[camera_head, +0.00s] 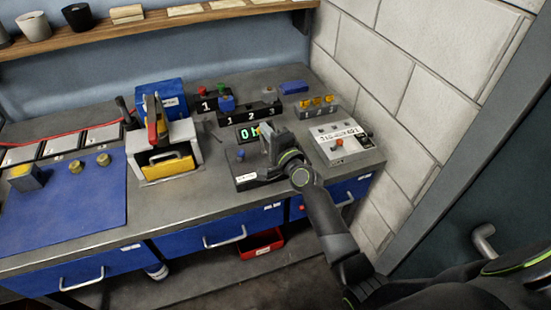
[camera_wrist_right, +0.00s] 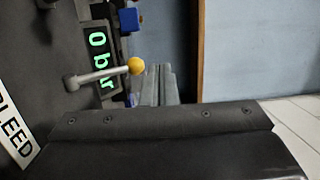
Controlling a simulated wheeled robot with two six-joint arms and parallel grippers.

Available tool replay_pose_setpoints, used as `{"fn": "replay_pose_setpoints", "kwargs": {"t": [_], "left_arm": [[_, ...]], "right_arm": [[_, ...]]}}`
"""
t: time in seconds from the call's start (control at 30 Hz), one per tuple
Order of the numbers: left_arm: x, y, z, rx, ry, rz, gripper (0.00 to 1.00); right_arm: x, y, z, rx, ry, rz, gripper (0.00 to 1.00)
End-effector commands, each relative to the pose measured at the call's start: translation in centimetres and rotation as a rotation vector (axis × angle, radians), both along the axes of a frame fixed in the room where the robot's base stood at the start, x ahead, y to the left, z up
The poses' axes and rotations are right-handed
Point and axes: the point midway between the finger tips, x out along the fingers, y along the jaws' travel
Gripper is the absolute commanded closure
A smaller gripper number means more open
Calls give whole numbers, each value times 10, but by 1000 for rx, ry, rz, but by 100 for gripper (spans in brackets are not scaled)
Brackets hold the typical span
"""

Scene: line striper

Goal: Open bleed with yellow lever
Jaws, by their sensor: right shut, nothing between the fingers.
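The bleed lever is a grey stalk with a yellow ball knob (camera_wrist_right: 136,66), seen in the right wrist view. It rises from a dark box with a white BLEED label (camera_wrist_right: 14,128). In the head view the dark bleed box (camera_head: 250,184) sits near the bench's front edge, and my gripper hides the lever. My right gripper (camera_head: 267,147) is over this box, shut and empty. Its fingers (camera_wrist_right: 158,84) show right beside the yellow knob in the wrist view; I cannot tell whether they touch it. My left gripper is not in view.
A green-lit display (camera_head: 248,133) stands just behind the gripper; it also shows in the wrist view (camera_wrist_right: 100,58). A grey box with an orange knob (camera_head: 338,144) is to the right, near the block wall (camera_head: 385,75). A white device with a yellow front (camera_head: 167,166) is to the left.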

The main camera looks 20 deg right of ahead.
Motion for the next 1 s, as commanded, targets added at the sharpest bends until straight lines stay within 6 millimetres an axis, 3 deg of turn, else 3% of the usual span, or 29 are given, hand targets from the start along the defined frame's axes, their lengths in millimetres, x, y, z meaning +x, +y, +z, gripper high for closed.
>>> {"fn": "replay_pose_setpoints", "kwargs": {"t": [0.3,1.0], "left_arm": [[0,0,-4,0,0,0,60],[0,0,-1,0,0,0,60]], "right_arm": [[11,0,-1,0,1,0,100],[13,1,3,0,1,0,100]]}}
